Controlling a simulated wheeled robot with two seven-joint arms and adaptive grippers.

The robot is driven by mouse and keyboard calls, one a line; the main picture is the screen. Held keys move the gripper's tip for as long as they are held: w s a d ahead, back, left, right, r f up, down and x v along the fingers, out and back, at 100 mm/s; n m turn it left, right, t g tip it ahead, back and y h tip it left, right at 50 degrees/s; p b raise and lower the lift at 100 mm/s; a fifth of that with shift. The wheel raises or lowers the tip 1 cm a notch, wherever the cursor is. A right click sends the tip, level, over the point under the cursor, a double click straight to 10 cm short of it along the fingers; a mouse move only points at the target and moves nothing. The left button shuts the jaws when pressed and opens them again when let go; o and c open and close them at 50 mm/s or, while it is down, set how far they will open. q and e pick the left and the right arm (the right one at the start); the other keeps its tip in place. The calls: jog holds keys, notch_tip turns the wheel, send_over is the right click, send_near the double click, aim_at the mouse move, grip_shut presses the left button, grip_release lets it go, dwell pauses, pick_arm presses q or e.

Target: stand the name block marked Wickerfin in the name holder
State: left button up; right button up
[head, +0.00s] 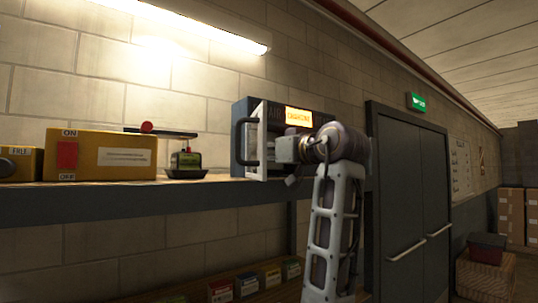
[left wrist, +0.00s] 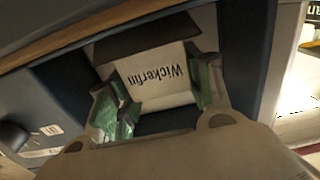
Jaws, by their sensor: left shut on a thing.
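The name block marked Wickerfin (left wrist: 157,76) is white and sits between the green-padded fingers of my left gripper (left wrist: 163,88) in the left wrist view. The gripper is shut on it. Its lettering reads upside down there. In the head view my arm reaches to the open front of a dark box with a lit orange sign (head: 299,117); the fingers and the block are hidden there. I cannot make out the name holder for certain. My right gripper is not in view.
A yellow switch box (head: 100,156) and a dark tray (head: 187,174) with a greenish object stand on the shelf (head: 120,200) left of the lit box. Several small coloured blocks (head: 246,284) stand on a lower shelf. Dark double doors (head: 412,190) are at right.

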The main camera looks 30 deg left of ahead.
pick_arm(q)
jog(key=o, duration=1)
jog(key=shift+o, duration=0.2)
jog(key=shift+r, duration=0.1)
jog(key=shift+d, duration=0.1)
jog(key=b+v, duration=0.3)
jog(key=v, duration=0.9)
